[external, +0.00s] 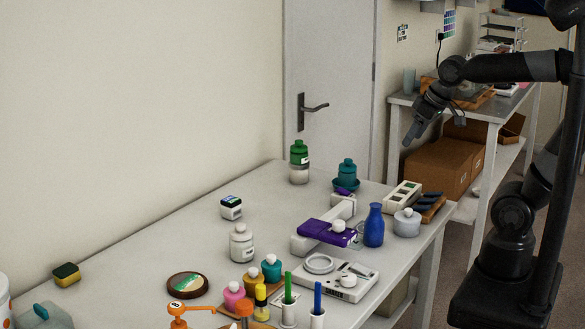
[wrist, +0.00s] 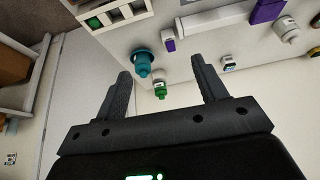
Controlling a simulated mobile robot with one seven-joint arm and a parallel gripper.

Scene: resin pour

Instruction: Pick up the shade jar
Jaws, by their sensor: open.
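Several jars stand on the table, and I cannot tell for certain which is the shade jar. A teal jar (external: 347,172) sits in a dark teal dish at the back of the table; it also shows in the wrist view (wrist: 143,62). Pink (external: 233,294), orange (external: 251,280) and teal (external: 271,268) small jars stand at the front. A grey jar with a white knob (external: 407,223) is near the right edge. My gripper (external: 411,136) is open and empty, in the air beyond the table's back right. In the wrist view my gripper's fingers (wrist: 162,74) are spread apart, touching nothing.
A green-capped bottle (external: 299,164), white bottle (external: 241,244), blue bottle (external: 374,226) and purple-topped device (external: 328,233) stand on the table (external: 200,250). A scale (external: 335,285) is in front. Another bench (external: 480,108) with cardboard boxes (external: 440,165) stands behind. The table's left middle is fairly clear.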

